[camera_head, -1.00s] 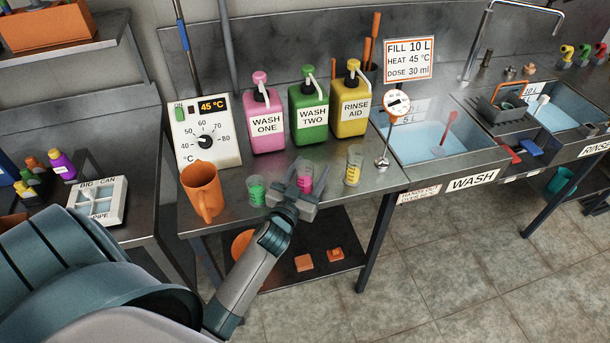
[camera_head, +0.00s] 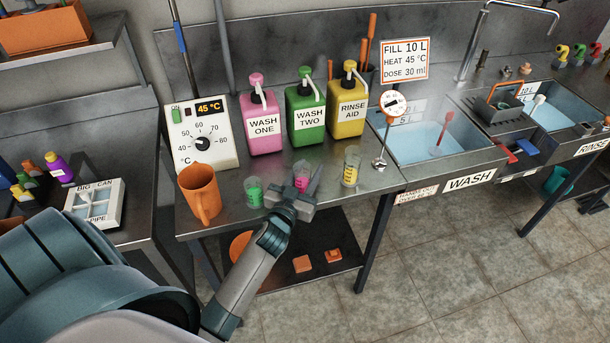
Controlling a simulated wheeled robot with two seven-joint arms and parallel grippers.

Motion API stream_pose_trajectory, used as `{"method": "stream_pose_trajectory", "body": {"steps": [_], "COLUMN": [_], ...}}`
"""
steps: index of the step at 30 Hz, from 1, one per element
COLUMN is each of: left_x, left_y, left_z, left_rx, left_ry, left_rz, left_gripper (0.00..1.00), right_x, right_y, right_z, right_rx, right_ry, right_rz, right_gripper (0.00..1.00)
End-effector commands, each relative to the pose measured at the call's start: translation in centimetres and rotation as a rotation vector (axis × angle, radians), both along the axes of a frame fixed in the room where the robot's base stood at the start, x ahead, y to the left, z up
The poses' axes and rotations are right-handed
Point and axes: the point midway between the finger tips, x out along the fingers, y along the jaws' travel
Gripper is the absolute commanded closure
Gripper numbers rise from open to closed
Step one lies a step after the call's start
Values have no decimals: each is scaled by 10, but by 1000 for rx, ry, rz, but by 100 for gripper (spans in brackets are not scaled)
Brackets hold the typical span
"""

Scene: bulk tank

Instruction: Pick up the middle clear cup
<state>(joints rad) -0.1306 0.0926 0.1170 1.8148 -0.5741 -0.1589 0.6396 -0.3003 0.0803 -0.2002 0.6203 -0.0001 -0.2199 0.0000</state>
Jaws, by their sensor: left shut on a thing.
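The middle clear cup (camera_head: 302,175) holds pink liquid and stands between two other clear cups near the front of the steel counter. My left gripper (camera_head: 302,182) is shut on it, one finger on each side. The fingers and wrist hide its lower part, so I cannot tell whether its base touches the counter. The left clear cup (camera_head: 253,193) holds green liquid and is close beside my gripper. The right clear cup (camera_head: 351,168) holds yellow liquid and stands apart. My right gripper is not in view.
An orange jug (camera_head: 201,193) stands left of the cups. Behind are a temperature dial box (camera_head: 203,143), pink (camera_head: 262,120), green (camera_head: 306,115) and yellow (camera_head: 347,108) pump bottles. A thermometer (camera_head: 393,104) stands by the wash sink (camera_head: 430,137).

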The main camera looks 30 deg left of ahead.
Motion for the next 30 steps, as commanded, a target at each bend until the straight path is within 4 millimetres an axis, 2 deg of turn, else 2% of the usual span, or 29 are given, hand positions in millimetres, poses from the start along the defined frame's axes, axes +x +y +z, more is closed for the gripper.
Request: {"method": "stream_pose_trajectory", "body": {"steps": [14, 30], "left_x": [0, -1], "left_y": [0, -3], "left_z": [8, 42], "left_rx": [1, 0], "left_ry": [-2, -2], "left_rz": [0, -1], "left_gripper": [89, 89], "right_x": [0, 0], "right_y": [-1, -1], "right_z": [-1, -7], "right_rx": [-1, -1], "right_ry": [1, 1], "right_rz": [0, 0], "right_gripper": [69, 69]}}
